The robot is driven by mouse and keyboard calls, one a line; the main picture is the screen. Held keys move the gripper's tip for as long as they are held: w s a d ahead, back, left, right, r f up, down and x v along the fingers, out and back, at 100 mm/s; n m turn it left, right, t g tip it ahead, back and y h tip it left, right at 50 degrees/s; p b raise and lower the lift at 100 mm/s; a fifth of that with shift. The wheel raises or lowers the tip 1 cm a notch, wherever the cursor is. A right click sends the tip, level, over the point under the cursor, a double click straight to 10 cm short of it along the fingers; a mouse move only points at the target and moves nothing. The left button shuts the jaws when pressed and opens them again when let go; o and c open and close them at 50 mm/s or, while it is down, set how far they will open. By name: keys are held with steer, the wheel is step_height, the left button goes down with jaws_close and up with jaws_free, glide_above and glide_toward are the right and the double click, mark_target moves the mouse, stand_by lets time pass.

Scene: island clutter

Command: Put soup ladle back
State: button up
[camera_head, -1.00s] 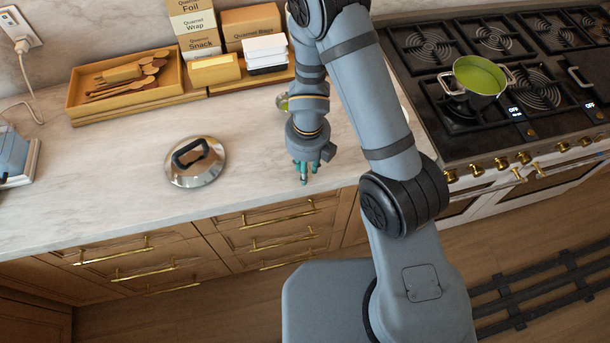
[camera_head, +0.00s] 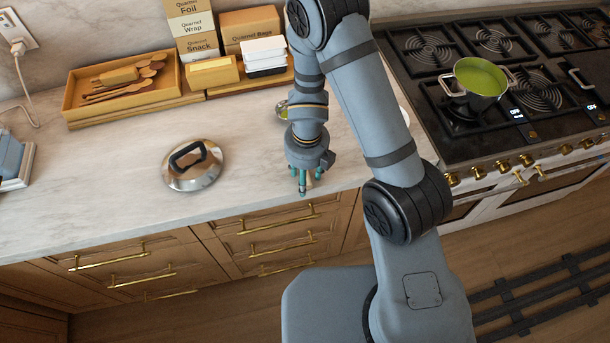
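I cannot clearly make out a soup ladle. A small greenish, rounded item (camera_head: 282,110) on the counter is mostly hidden behind my arm, and I cannot tell whether it is part of the ladle. My gripper (camera_head: 304,184) points down over the counter's front edge, right of the pot lid. Its teal fingertips are small in view. A small tan patch (camera_head: 310,181) shows by the fingers, but I cannot tell what it is or whether it is held. A pot (camera_head: 473,98) with green contents stands on the stove.
A steel lid with a black handle (camera_head: 192,166) lies on the counter (camera_head: 95,190). A wooden tray of utensils (camera_head: 75,105), boxes (camera_head: 250,24) and stacked containers (camera_head: 264,54) line the back. The stove (camera_head: 450,140) is right of my arm. The counter's left front is clear.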

step_height(320, 180, up, 8)
steer(key=p, duration=0.7)
steer(key=shift+s+d, duration=0.1)
steer(key=shift+f, duration=0.1)
